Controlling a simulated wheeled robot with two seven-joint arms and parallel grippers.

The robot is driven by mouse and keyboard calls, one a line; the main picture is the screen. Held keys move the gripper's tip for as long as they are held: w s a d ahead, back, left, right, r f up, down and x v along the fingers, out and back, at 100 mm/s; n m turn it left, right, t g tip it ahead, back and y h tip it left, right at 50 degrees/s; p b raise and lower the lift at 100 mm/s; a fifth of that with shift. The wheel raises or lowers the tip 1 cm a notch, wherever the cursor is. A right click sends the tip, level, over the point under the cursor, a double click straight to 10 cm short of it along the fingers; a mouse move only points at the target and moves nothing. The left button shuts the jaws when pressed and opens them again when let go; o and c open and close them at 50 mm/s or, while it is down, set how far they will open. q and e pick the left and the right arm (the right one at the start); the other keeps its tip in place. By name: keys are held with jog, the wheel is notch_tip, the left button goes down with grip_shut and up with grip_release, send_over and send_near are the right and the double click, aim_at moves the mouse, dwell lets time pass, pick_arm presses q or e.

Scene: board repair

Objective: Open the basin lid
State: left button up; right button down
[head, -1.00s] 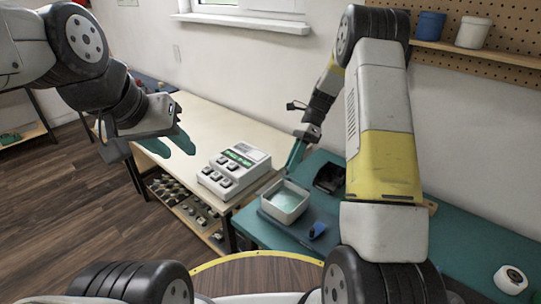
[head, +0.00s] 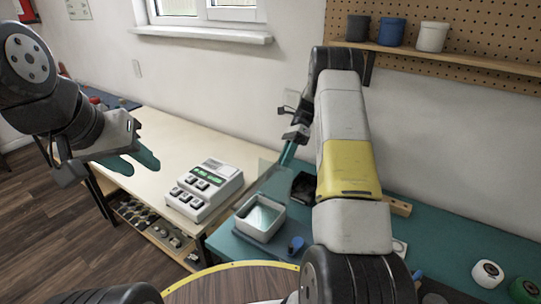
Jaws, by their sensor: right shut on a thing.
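The white square basin (head: 248,225) sits on a dark mat on the teal bench, with its pale inside showing. A faint see-through panel, which looks like the basin lid (head: 267,171), stands up behind the basin. My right gripper (head: 287,156) is above and behind the basin, with its teal fingers shut at the panel's edge. The exact grip is too small to see clearly. My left gripper (head: 134,160) is open and empty, above the left part of the pale table, well away from the basin.
A white device with buttons and a green display (head: 204,188) stands left of the basin. A dark box (head: 304,188) and a blue object (head: 296,244) are near the basin. Cups stand on the shelf (head: 460,60).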

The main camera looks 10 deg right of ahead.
jog(key=shift+w+a+f, duration=0.25)
jog(key=shift+w+f, duration=0.1)
jog(key=shift+f, duration=0.35)
jog(key=shift+a+g+y, duration=0.1)
jog(key=shift+g+y, duration=0.2)
jog(key=c, duration=1.2)
grip_release()
jog(key=shift+a, duration=0.1)
jog(key=shift+d, duration=0.2)
